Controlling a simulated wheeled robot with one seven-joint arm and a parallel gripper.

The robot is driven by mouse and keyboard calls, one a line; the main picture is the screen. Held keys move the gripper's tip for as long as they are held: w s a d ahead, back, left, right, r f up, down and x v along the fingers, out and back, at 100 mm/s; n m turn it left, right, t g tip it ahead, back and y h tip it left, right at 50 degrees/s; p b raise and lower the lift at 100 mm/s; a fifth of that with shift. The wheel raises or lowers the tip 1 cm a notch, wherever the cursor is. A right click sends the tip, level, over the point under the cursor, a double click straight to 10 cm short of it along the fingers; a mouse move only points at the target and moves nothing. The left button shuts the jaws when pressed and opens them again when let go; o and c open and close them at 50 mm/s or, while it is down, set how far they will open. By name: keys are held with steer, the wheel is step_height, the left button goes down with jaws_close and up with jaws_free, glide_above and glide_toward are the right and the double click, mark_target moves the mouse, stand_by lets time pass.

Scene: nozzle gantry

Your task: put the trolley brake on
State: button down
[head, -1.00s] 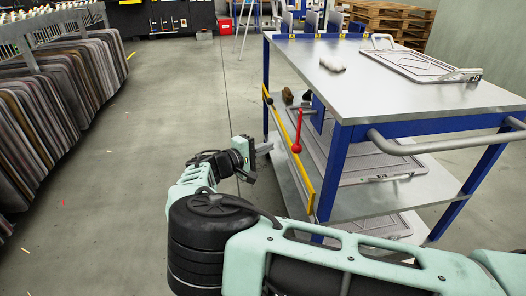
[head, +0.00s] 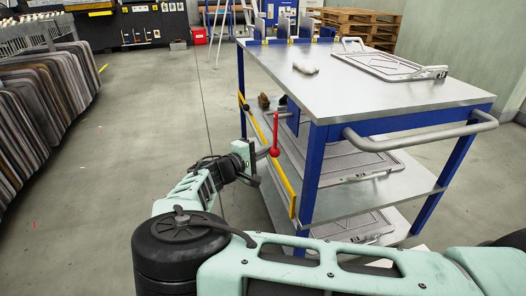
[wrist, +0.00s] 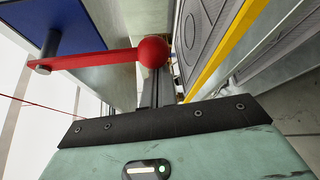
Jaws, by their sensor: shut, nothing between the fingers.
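The trolley (head: 400,103) has a grey top and blue legs. Its brake lever is a red bar (head: 276,128) with a red ball at its lower end (head: 274,152), on the left side by the yellow strip (head: 284,183). In the head view the bar stands upright, ball down. In the wrist view the bar (wrist: 95,60) runs from a pivot at the left to the ball (wrist: 153,52). My gripper (head: 264,154) is shut and empty, its tips right at the ball. Whether they touch it I cannot tell.
More panels (head: 345,163) lie on the lower shelves. A grey push handle (head: 420,138) sticks out at the near end. The floor to the left (head: 110,150) is clear up to a rack of panels (head: 40,100).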

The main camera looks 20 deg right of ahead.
steer(key=shift+s+r+p, duration=0.1)
steer(key=shift+p, duration=0.2)
steer(key=shift+s+p, duration=0.3)
steer(key=shift+p, duration=0.15)
steer(key=shift+s+n, duration=0.1)
steer(key=shift+n, duration=0.2)
steer(key=s+r+n+g+y+p, duration=0.2)
steer(key=s+r+n+g+p, duration=0.4)
steer(key=s+p, duration=0.5)
steer(key=shift+s+r+n+g+y+p, duration=0.4)
steer(key=shift+n+p, duration=0.7)
steer(key=shift+p, duration=3.1)
